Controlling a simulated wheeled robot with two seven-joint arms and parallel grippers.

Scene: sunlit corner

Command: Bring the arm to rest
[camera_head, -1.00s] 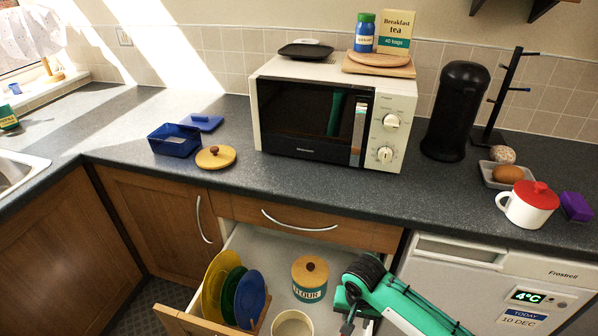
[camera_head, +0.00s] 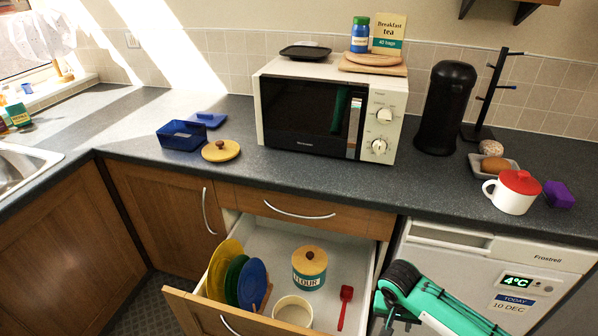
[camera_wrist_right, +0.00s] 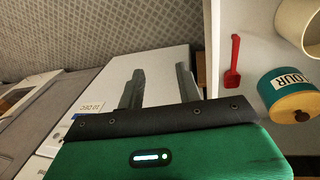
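My right gripper (camera_wrist_right: 158,82) shows in the right wrist view with its two grey fingers apart and nothing between them. In the head view my green right arm (camera_head: 440,305) comes in at the bottom right, and its dark wrist part (camera_head: 402,276) is beside the right wall of the open drawer, in front of the white appliance. The fingers are hardly visible there, low in the picture. My left gripper is in neither view.
The open drawer (camera_head: 345,232) holds coloured plates (camera_head: 252,284), a flour jar (camera_head: 309,276), a cream bowl (camera_head: 292,312) and a red scoop (camera_head: 345,304). The white appliance (camera_head: 445,262) stands right of it. The worktop above carries a microwave (camera_head: 310,115) and a red-lidded mug (camera_head: 512,197).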

